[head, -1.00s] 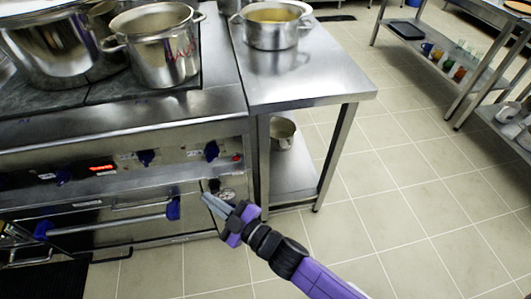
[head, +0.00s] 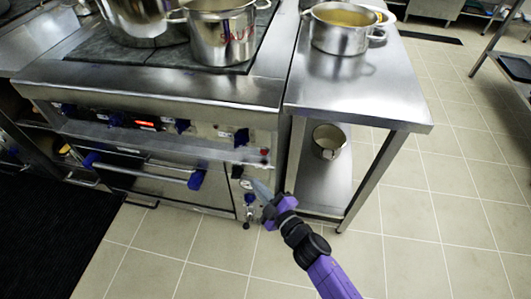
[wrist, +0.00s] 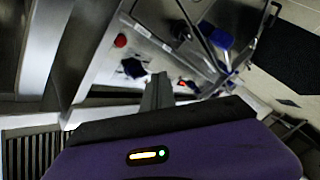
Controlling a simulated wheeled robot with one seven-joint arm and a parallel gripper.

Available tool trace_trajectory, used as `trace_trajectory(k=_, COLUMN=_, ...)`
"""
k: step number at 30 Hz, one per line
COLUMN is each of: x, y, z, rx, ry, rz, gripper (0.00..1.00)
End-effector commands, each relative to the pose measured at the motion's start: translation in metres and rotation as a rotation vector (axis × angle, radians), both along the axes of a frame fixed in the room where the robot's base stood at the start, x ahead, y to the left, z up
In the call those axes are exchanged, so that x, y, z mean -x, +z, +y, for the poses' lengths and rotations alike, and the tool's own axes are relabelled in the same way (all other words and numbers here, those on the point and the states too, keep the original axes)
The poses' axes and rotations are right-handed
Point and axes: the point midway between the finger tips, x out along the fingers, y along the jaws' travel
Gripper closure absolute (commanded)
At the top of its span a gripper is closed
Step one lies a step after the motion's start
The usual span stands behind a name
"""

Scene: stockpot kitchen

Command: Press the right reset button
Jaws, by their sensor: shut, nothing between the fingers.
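The stove's front control panel (head: 205,136) carries blue knobs (head: 241,137). A small red round button (head: 265,151) sits near the panel's right end; it also shows in the wrist view (wrist: 120,40), left of a dark blue knob (wrist: 132,68). I cannot read which button is labelled reset. My gripper (head: 257,185) is shut and empty, in front of the stove's lower right front. In the head view its tips appear below the red button. In the wrist view the gripper (wrist: 158,82) appears below and to the right of that button, apart from it.
A steel table (head: 360,88) with a pot (head: 340,37) stands right of the stove, with a small pot (head: 328,141) on its lower shelf. An oven handle (head: 145,168) sticks out at the left. Large pots (head: 222,40) stand on the stove. Tiled floor is free at the right.

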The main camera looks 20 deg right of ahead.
Motion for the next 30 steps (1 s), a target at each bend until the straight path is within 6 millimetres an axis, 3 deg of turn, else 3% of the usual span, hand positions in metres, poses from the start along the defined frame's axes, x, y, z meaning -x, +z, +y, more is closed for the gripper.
trace_trajectory(k=8, x=-0.011, y=0.002, z=-0.008, rx=0.0, ry=-0.003, rz=-0.001, gripper=1.0)
trace_trajectory(k=21, x=-0.056, y=0.001, z=-0.041, rx=-0.002, ry=-0.003, rz=-0.001, gripper=1.0)
trace_trajectory(k=30, x=-0.07, y=0.0, z=-0.052, rx=-0.001, ry=-0.001, rz=0.0, gripper=1.0)
